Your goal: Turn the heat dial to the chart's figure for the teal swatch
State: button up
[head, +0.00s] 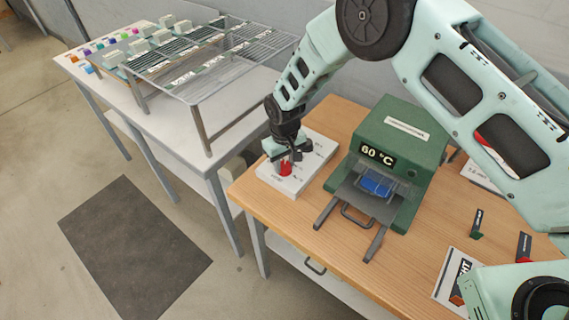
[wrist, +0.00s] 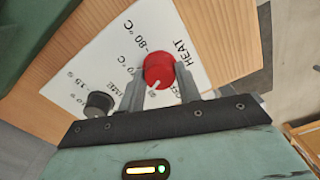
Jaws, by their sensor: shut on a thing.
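The red heat dial (head: 286,168) stands on a white control panel (head: 318,160) at the left of the table. In the wrist view the dial (wrist: 158,66) has a white pointer line, directed toward the picture's bottom. Labels around it include HEAT, 80 °C and 70 °C; others are partly hidden by the fingers. My gripper (head: 288,156) is shut on the dial from above, and its fingers (wrist: 161,86) flank it. The green press (head: 410,135) has a display (head: 378,154) reading 60 °C. Neither the teal swatch nor the chart's figures can be made out.
A smaller black knob (wrist: 98,103) sits beside the dial on the panel. A blue piece (head: 376,184) lies in the press. Wire racks (head: 230,60) and small coloured items (head: 110,42) stand on the white table at back left. A sheet (head: 452,280) lies at front right.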

aim_at(285, 164)
jog(key=m+b, duration=0.3)
jog(key=shift+f+b, duration=0.2)
jog(key=shift+b, duration=0.1)
jog(key=m+b, duration=0.2)
jog(key=m, duration=0.1)
jog(key=m+b, duration=0.3)
jog(key=m, duration=0.3)
jog(key=shift+r, duration=0.2)
jog(key=m+b, duration=0.1)
jog(key=m, duration=0.4)
jog(key=shift+r+m, duration=0.1)
jog(key=shift+m, duration=0.3)
jog(key=m, duration=0.5)
jog(key=shift+m, duration=0.3)
jog(key=o, duration=1)
jog(key=shift+c, duration=0.2)
notch_tip(285, 164, up, 17)
jog(key=b, duration=0.3)
jog(key=shift+r, duration=0.2)
